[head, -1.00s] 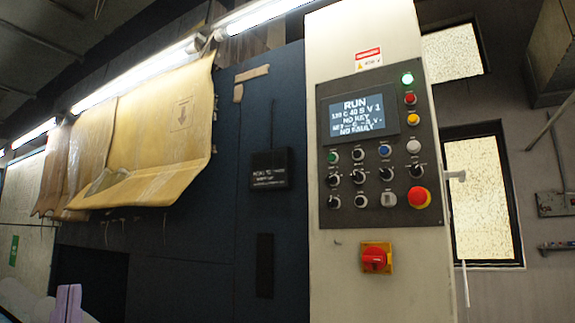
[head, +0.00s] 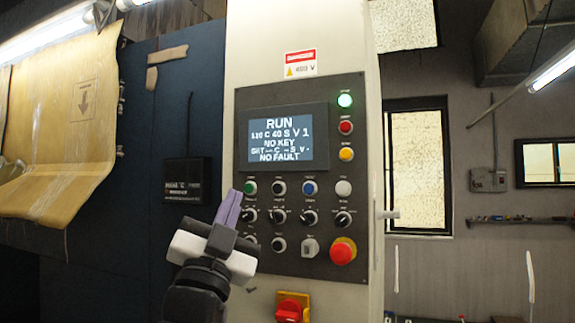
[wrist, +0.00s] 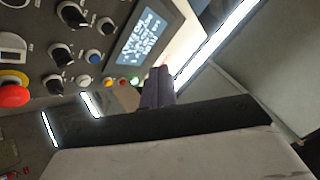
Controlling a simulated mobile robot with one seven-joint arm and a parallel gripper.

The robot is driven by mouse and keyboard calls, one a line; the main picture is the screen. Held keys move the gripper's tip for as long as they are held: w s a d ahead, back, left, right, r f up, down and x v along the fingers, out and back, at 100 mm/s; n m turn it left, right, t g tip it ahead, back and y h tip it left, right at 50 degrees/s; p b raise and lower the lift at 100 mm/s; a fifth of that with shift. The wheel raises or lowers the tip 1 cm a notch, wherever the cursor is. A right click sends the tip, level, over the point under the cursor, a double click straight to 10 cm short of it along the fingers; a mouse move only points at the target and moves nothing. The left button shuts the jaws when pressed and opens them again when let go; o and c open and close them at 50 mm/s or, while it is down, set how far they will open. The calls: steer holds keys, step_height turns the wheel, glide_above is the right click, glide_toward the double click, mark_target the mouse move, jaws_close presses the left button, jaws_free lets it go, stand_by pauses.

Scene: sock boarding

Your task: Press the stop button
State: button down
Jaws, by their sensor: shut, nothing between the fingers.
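The control panel (head: 262,262) is a dark plate on a pale column, with a lit screen (head: 282,138) reading RUN and NO FAULT. A large red mushroom button (head: 342,252) is at the lower right. Labels are too small to read, so I cannot tell which is stop. My gripper (head: 231,204) is shut and empty, in front of the panel's left edge; contact cannot be told. Its purple fingers (wrist: 157,88) show in the wrist view.
Several black knobs (head: 310,218) fill the lower panel. Red and yellow lamps or buttons (head: 346,140) line its right side below a lit green lamp (head: 345,100). A red rotary switch on a yellow plate (head: 291,308) is below. A small black box (head: 187,180) is left.

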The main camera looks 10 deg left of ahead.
mark_target(277, 189)
steer(key=shift+w+d+r+m+g+h, duration=0.3)
steer(key=shift+w+d+r+m+h, duration=0.2)
steer(key=shift+w+d+r+h, duration=0.3)
steer(key=shift+f, duration=0.15)
steer(key=shift+w+d+p, duration=0.3)
steer(key=shift+w+p, duration=0.05)
steer(key=shift+w, duration=1.1)
steer(key=shift+w+d+p, duration=0.3)
steer(key=shift+w+p, duration=0.05)
steer(key=shift+w, duration=1.05)
steer(key=shift+w+d+p, duration=0.3)
steer(key=shift+w+p, duration=0.05)
steer(key=shift+w, duration=1.1)
steer(key=shift+w, duration=0.15)
steer(key=shift+w, duration=0.25)
steer(key=shift+w+d, duration=0.15)
steer(key=shift+w, duration=0.25)
steer(key=shift+s, duration=0.15)
steer(key=shift+s+a+b, duration=0.2)
steer(key=shift+s+b, duration=0.2)
steer(key=shift+s, duration=0.25)
